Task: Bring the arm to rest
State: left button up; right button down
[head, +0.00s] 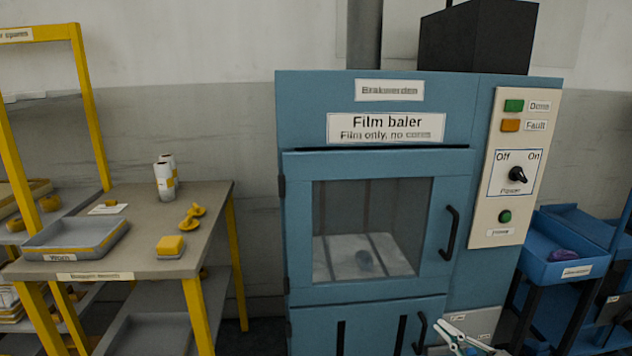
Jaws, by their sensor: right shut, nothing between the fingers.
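My right gripper (458,335) shows at the bottom edge, right of centre, in front of the baler's lower part. Its pale fingers are shut and hold nothing; the rest of that arm is out of frame. My left gripper is not in view. The blue film baler (378,231) stands ahead with its windowed door closed.
A yellow-framed table (150,235) stands left, with a grey tray (75,238), white rolls (164,183) and a yellow block (170,245). The baler's door handle (450,233) sticks out. A blue bin (565,258) with a purple item stands right. Floor shows between table and baler.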

pick_arm(q)
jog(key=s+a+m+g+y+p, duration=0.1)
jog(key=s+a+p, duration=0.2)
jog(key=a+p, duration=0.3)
jog(key=p, duration=0.3)
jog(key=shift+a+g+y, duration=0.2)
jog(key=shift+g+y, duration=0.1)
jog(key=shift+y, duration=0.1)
pick_arm(e)
jog(key=s+a+f+m+g+h, duration=0.2)
jog(key=s+a+f+m, duration=0.1)
jog(key=s, duration=0.9)
jog(key=s+a+f+m+g+h, duration=0.2)
jog(key=s+a+f+m+h, duration=0.1)
jog(key=s, duration=0.9)
jog(key=s+a+f+m+g+h, duration=0.2)
jog(key=s+a+f+m, duration=0.2)
jog(key=s+m, duration=0.3)
jog(key=s+f, duration=0.1)
jog(key=s, duration=0.4)
jog(key=shift+s+a+f+h, duration=0.15)
jog(key=shift+a+f+h, duration=0.15)
jog(key=shift+a, duration=0.05)
